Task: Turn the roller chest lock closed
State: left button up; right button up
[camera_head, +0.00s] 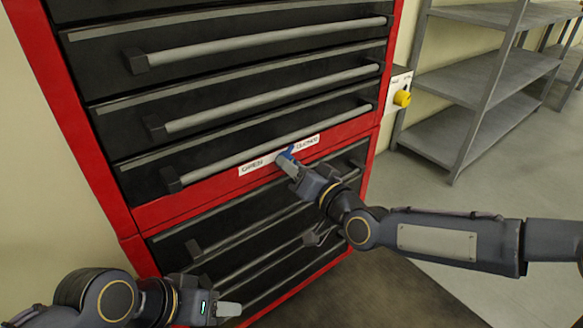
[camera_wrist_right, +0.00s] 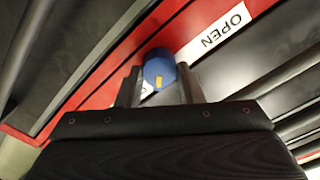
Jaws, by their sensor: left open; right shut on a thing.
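The roller chest (camera_head: 125,200) is red with black drawers and long grey handles. The blue lock knob (camera_head: 285,153) sits between the two words. My right gripper (camera_head: 287,163) is shut on the knob, which also shows between its fingers in the right wrist view (camera_wrist_right: 158,70). A small yellow mark is on the knob's face. The knob's exact turn is partly hidden. My left gripper (camera_head: 228,309) is open and empty, low in front of the bottom drawers.
A yellow knob (camera_head: 402,98) on a pale box is fixed at the chest's right side. Grey metal shelves (camera_head: 470,93) stand at the right. The drawer handles (camera_head: 265,50) stick out above and below the lock. Open floor (camera_head: 420,180) lies to the right.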

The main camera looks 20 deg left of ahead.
jog(key=shift+s+a+r, duration=0.1)
jog(key=shift+a+r, duration=0.05)
jog(key=shift+r, duration=0.15)
jog(key=o, duration=1)
jog(key=shift+a, duration=0.1)
jog(key=shift+f, duration=0.15)
jog(key=p+v, duration=0.1)
jog(key=v, duration=0.7)
